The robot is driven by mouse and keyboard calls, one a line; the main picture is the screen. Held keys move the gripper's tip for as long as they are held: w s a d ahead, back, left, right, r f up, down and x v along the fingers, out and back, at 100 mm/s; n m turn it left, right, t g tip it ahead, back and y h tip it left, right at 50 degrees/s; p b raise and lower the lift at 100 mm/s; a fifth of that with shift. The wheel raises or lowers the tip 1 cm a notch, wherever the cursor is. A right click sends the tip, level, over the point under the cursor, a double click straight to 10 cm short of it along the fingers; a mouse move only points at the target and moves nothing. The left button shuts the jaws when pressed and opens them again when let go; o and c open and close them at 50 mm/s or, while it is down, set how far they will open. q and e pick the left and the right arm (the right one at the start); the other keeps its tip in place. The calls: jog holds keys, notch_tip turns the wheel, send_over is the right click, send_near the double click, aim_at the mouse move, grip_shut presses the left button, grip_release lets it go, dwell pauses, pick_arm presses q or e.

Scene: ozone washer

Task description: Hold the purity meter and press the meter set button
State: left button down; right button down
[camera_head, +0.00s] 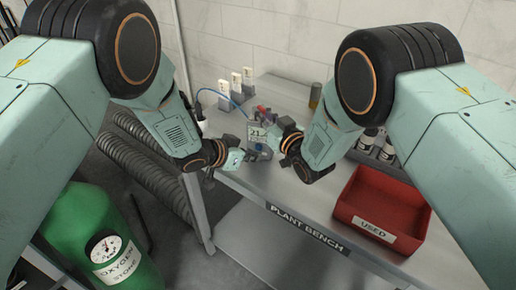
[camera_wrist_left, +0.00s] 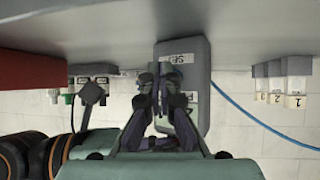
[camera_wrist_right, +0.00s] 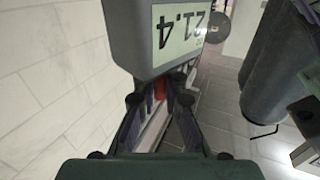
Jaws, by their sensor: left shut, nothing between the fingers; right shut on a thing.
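The purity meter is a grey box with a pale display reading 21.4. It shows above the bench in the head view (camera_head: 257,134), at the top of the right wrist view (camera_wrist_right: 145,50) and centrally in the left wrist view (camera_wrist_left: 196,57). My right gripper (camera_head: 281,139) is shut on the meter; in the right wrist view its fingers (camera_wrist_right: 160,95) reach its near edge. My left gripper (camera_head: 256,153) is shut and empty beside the meter. In the left wrist view its fingertips (camera_wrist_left: 165,75) overlap the meter's face by the SET label (camera_wrist_left: 180,59). The button is hidden; contact is unclear.
The plant bench (camera_head: 270,190) lies below. A red USED bin (camera_head: 378,236) stands at its front right, with dark bottles (camera_head: 388,151) behind. White numbered units (camera_head: 236,84) and a blue cable (camera_head: 217,93) are at the back. A green oxygen tank (camera_head: 75,225) stands left.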

pick_arm(q)
jog(key=shift+w+d, duration=0.1)
jog(key=shift+w, duration=0.25)
jog(key=shift+w+d, duration=0.1)
jog(key=shift+w, duration=0.45)
dwell(0.9)
jog(key=shift+s, duration=0.15)
jog(key=shift+s+a, duration=0.2)
jog(key=shift+s, duration=0.6)
jog(key=s, duration=0.2)
jog(key=s+a, duration=0.1)
jog(key=s, duration=0.2)
jog(key=shift+a, duration=0.15)
dwell(0.5)
jog(key=shift+w, duration=0.1)
pick_arm(e)
jog(key=c, duration=1.4)
grip_release()
